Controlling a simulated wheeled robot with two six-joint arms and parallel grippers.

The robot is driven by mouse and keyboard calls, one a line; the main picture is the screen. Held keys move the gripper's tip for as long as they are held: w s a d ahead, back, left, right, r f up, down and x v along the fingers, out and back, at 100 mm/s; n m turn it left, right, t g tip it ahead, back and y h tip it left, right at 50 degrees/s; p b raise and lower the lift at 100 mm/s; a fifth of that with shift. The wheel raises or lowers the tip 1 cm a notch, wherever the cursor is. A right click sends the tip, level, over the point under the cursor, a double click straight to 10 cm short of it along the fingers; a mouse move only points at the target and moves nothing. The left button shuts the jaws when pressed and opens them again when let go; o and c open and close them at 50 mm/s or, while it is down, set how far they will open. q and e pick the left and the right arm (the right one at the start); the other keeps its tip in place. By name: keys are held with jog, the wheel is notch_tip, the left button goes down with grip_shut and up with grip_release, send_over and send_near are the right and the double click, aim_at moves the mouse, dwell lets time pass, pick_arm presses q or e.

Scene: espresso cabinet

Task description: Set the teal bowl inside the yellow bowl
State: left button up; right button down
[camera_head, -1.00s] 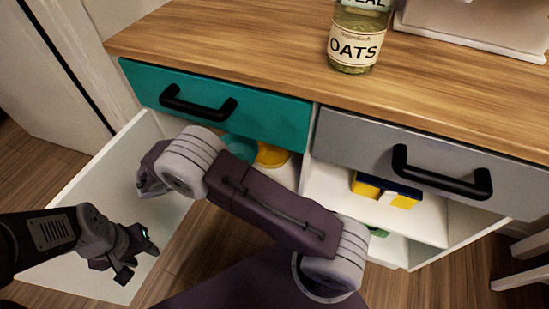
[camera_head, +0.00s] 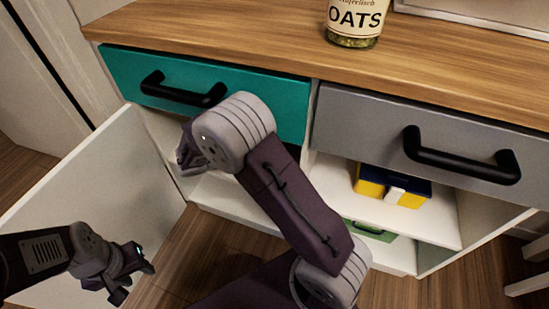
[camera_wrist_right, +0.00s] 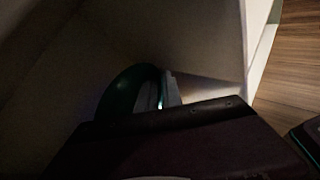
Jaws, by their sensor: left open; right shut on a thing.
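The teal bowl (camera_wrist_right: 123,92) looks dark green in the right wrist view, with its curved rim at the fingers of my right gripper (camera_wrist_right: 160,92). That gripper is shut on the bowl. In the head view my right gripper (camera_head: 184,158) is partly seen inside the left cabinet opening, below the teal drawer, and my arm's wrist covers much of it. The teal bowl cannot be made out in the head view. The yellow bowl shows in neither current view. My left gripper (camera_head: 134,280) is open and empty, low at the left, in front of the open door.
A white door (camera_head: 95,180) stands open at the left. The teal drawer (camera_head: 275,100) and grey drawer (camera_head: 360,128) are closed above the openings. A yellow and blue box (camera_head: 372,186) sits on the right shelf. An oats jar (camera_head: 352,25) stands on the wooden counter.

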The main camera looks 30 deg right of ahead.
notch_tip(320, 180, down, 3)
jog(key=shift+r+b, duration=0.2)
jog(key=shift+b, duration=0.4)
jog(key=shift+r+p, duration=0.25)
jog(key=shift+p, duration=0.05)
jog(key=c, duration=1.5)
grip_release()
pick_arm(q)
notch_tip(320, 180, down, 2)
pick_arm(e)
jog(key=shift+a+r, duration=0.1)
jog(key=shift+r, duration=0.05)
pick_arm(q)
notch_tip(320, 180, up, 8)
jog(key=p, duration=0.7)
jog(key=shift+f+p, duration=0.2)
jog(key=shift+p, duration=0.1)
pick_arm(e)
jog(key=v, duration=1.1)
jog(key=shift+a, duration=0.45)
